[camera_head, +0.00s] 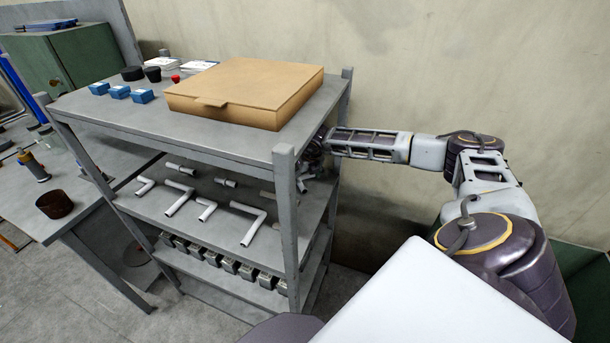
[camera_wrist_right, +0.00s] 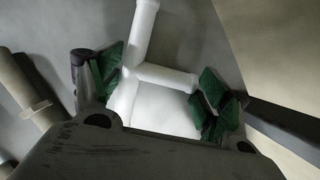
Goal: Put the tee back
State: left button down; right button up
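A white tee (camera_wrist_right: 141,55) of pipe shows in the right wrist view, its straight run going up the picture and its branch pointing right. My right gripper (camera_wrist_right: 160,85) has its green-padded fingers spread wide, one on each side of the tee. The branch end lies close to the right pad; whether it touches is unclear. In the head view my right gripper (camera_head: 312,152) reaches in at the right end of the rack, level with the middle shelf (camera_head: 270,243), partly hidden by the post. My left gripper is out of view.
White elbow pipes (camera_head: 246,222) and short couplings (camera_head: 225,182) lie on the middle shelf. Dark blocks (camera_head: 230,264) line the lower shelf. A cardboard box (camera_head: 245,92) sits on top. The rack post (camera_head: 286,215) stands close to my right arm.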

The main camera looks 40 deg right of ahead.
jog(key=o, duration=0.3)
jog(key=shift+o, duration=0.2)
jog(key=shift+r, duration=0.1)
jog(key=v, duration=0.7)
jog(key=shift+r, duration=0.2)
jog(key=shift+s+a, duration=0.1)
jog(key=shift+s, duration=0.05)
dwell(0.7)
